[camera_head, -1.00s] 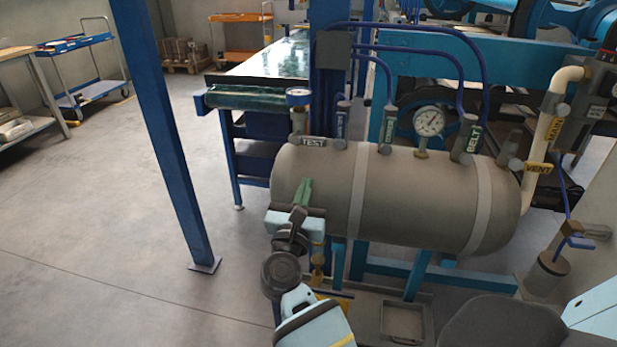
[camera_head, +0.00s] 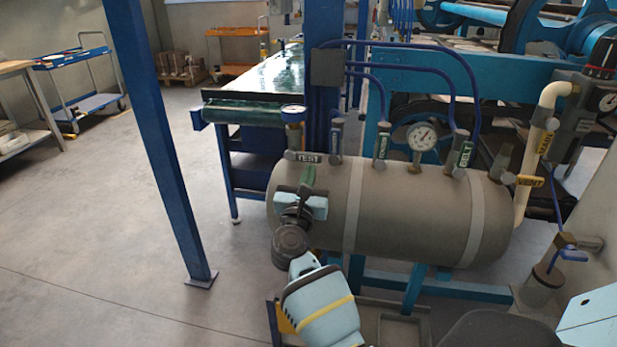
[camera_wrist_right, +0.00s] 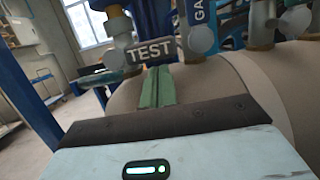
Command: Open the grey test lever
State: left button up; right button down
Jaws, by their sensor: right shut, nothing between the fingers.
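The grey test lever (camera_head: 308,158), marked TEST, lies across the top of the left end of the grey tank (camera_head: 410,215). In the right wrist view its TEST label (camera_wrist_right: 150,50) is large and close, just beyond my fingertips. My right gripper (camera_head: 307,175) has green fingers, shut with nothing between them. They point up just below the lever, in front of the tank's left end. The fingers also show in the right wrist view (camera_wrist_right: 158,75). I cannot tell whether they touch the lever. My left gripper is not in view.
A pressure gauge (camera_head: 421,136), other labelled levers such as BELT (camera_head: 464,153), and blue pipes stand along the tank top.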

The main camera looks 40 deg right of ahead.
jog(key=shift+s+r+n+t+y+p, duration=0.1)
jog(key=shift+r+n+t+y+p, duration=0.2)
jog(key=shift+n+p, duration=0.35)
jog(key=shift+d, duration=0.1)
